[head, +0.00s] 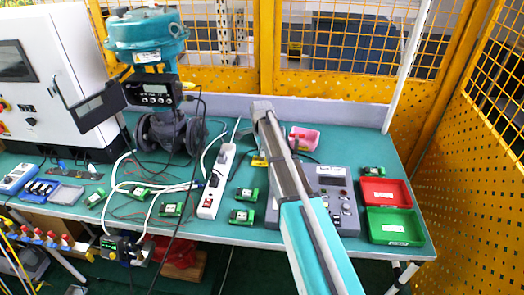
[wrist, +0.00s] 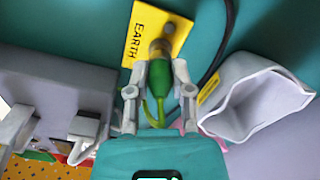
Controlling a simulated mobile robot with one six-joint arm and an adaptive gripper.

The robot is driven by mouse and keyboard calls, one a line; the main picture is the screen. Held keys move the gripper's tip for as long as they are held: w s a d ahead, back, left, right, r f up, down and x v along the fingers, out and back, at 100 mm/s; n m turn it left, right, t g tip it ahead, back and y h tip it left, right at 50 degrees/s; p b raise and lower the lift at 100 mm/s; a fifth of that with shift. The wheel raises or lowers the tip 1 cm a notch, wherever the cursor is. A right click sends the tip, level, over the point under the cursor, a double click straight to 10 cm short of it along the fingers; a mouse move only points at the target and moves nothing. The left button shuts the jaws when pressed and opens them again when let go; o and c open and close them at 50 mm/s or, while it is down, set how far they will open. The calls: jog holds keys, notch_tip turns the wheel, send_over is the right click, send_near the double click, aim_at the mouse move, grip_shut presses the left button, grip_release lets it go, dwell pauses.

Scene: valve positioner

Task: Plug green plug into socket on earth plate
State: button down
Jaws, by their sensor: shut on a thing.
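In the wrist view my gripper (wrist: 160,72) is shut on the green plug (wrist: 160,82), with one finger on each side of it. A green lead curls back from the plug between the fingers. The yellow earth plate (wrist: 139,33), lettered EARTH, lies just beyond the fingertips. A brownish metal socket (wrist: 161,47) stands on the plate, in line with the plug's front end. The two meet or overlap in this view; I cannot tell whether the plug is seated. In the head view the plate (head: 259,161) shows left of my arm, which hides the gripper and plug.
A grey console (head: 335,190) stands right of my arm, with red (head: 385,192) and green (head: 395,227) trays beside it. A white power strip (head: 216,182) lies to the left. In the wrist view a black cable (wrist: 224,42) and a pale open-ended object (wrist: 255,97) lie close on the right.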

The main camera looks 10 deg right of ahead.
jog(key=shift+s+f+b, duration=0.1)
jog(key=shift+f+b, duration=0.3)
dwell(1.4)
jog(key=shift+c, duration=2.2)
grip_release()
jog(key=o, duration=0.3)
jog(key=shift+r, duration=0.1)
jog(key=shift+r+p, duration=3.4)
jog(key=shift+p, duration=0.15)
